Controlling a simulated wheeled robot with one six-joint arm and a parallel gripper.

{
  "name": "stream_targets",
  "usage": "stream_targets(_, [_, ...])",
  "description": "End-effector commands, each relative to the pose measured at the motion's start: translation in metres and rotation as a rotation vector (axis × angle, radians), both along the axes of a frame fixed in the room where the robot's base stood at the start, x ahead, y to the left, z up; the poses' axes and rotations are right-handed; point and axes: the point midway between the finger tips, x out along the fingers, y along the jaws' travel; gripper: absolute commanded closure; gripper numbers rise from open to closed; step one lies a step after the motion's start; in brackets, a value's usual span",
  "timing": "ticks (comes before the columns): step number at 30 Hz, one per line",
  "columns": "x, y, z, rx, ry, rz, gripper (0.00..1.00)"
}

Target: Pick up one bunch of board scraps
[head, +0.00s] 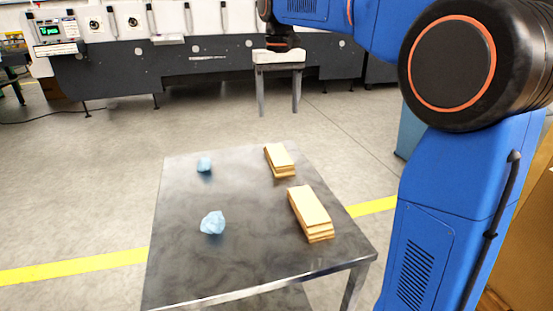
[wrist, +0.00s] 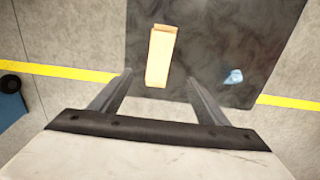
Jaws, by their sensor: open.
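Two bunches of board scraps, flat tan stacks, lie on the dark metal table in the head view. The far bunch (head: 280,160) is near the far edge, and the near bunch (head: 310,212) is at the right. My gripper (head: 279,112) points down, open and empty, and in the head view it appears above and beyond the far bunch. In the wrist view one bunch (wrist: 161,55), seemingly the far one, lies below and apart from the open fingers of my gripper (wrist: 158,76), its image falling between them. The near bunch is not in the wrist view.
The table (head: 180,275) also bears two crumpled blue wads, a far one (head: 204,164) and a near one (head: 212,223). The far wad shows at right in the wrist view (wrist: 233,76). A long machine (head: 120,70) stands behind, with clear floor between.

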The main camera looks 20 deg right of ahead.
Motion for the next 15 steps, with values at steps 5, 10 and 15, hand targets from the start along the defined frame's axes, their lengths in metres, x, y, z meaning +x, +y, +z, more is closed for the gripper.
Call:
stream_targets(5, [-0.001, 0.000, -0.033, 0.000, 0.003, 0.000, 0.31])
stream_targets(10, [-0.001, 0.000, -0.063, 0.000, 0.002, 0.000, 0.31])
stream_targets(15, [-0.001, 0.000, -0.087, 0.000, 0.002, 0.000, 0.31])
